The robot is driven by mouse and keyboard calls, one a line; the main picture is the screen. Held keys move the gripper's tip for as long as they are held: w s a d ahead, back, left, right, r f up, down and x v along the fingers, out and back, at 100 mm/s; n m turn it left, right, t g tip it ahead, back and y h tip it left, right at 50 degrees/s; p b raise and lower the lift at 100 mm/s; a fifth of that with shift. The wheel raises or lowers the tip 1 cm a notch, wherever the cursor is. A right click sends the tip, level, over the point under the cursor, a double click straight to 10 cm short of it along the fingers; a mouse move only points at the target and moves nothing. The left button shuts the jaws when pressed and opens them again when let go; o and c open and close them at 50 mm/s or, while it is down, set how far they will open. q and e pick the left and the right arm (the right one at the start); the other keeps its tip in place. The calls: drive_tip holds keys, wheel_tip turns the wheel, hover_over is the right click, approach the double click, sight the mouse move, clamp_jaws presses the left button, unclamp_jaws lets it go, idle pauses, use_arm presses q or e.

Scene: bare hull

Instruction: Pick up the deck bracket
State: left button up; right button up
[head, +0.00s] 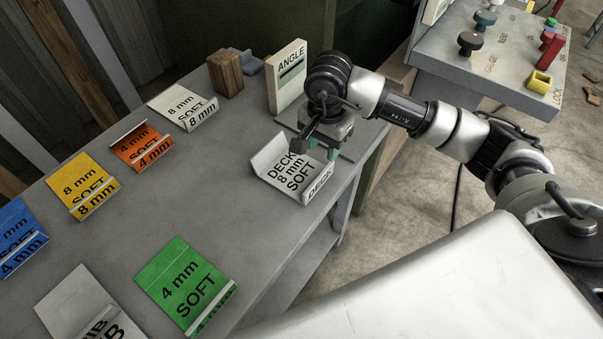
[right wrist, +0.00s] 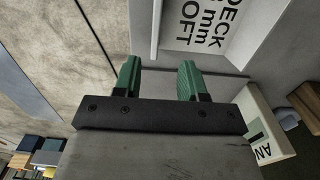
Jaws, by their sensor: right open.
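The deck bracket (head: 284,173) is a white bent plate lettered DECK, 8 mm, SOFT. It lies near the right edge of the grey table in the head view, with a raised flap at its back left and a DECK lip at its front right. It also shows at the top of the right wrist view (right wrist: 205,28). My right gripper (head: 321,152) is over the bracket's right rear side and hides part of it. In the right wrist view its green fingers (right wrist: 157,80) are apart with nothing between them, and the bracket lies beyond their tips. My left gripper is out of view.
An ANGLE block (head: 287,82) and a wooden block (head: 225,73) stand behind. Other brackets, white (head: 182,104), orange (head: 141,146), yellow (head: 83,184), blue (head: 17,236) and green (head: 183,284), lie leftward. A control panel (head: 490,55) stands at the right. The table's middle is clear.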

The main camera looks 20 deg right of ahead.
sight(321, 173)
wheel_tip(321, 173, down, 4)
drive_tip(key=shift+s+r, duration=0.1)
drive_tip(key=f, duration=0.1)
drive_tip(key=f+p, duration=0.1)
drive_tip(key=f, duration=0.1)
drive_tip(key=s+f+p, duration=0.1)
drive_tip(key=shift+a+f, duration=0.25)
drive_tip(key=shift+f, duration=0.55)
clamp_jaws()
drive_tip(key=shift+w+r, duration=0.1)
